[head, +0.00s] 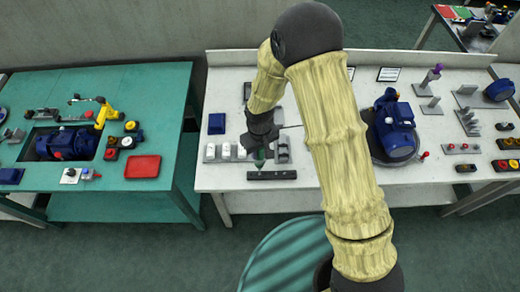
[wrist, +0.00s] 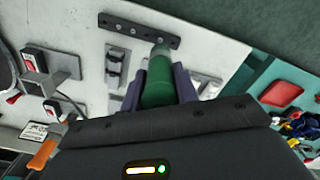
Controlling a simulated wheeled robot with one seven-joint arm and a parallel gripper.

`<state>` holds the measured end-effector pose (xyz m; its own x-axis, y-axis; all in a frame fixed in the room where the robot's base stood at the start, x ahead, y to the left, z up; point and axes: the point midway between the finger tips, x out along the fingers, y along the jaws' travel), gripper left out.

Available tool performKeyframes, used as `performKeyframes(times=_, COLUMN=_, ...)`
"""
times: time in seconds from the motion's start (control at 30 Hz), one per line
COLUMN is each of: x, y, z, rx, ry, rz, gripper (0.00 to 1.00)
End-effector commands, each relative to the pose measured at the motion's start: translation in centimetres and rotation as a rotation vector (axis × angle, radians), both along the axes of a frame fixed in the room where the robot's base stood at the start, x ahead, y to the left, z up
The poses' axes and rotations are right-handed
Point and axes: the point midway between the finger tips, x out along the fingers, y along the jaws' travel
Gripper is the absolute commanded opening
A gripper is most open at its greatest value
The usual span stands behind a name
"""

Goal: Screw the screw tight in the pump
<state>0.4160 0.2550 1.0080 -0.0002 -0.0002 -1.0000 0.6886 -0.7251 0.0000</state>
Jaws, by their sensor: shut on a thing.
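My gripper (head: 260,152) is over the front left of the white table. In the wrist view its purple fingers (wrist: 160,85) are shut on a green cylindrical handle (wrist: 158,82) with a grey end. The green handle (head: 259,158) also shows in the head view, at the black bar with holes (head: 272,175). Its grey end overlaps the bar (wrist: 125,27) in the wrist view; I cannot tell whether it sits in a hole. I cannot make out the screw.
Small white and grey fixtures (head: 225,152) stand just left of my gripper, with a blue block (head: 217,123) behind them. A green table (head: 150,95) at left carries another blue pump (head: 68,143) and a red tray (head: 142,167). A gap separates the tables.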

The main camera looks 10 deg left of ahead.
Motion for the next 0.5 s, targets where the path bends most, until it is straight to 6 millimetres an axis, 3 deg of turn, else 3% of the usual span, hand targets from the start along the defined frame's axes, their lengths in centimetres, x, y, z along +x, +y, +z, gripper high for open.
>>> performKeyframes(times=0.5, x=0.0, y=0.0, z=1.9, rx=0.001, ry=-0.001, rz=0.000, gripper=0.04)
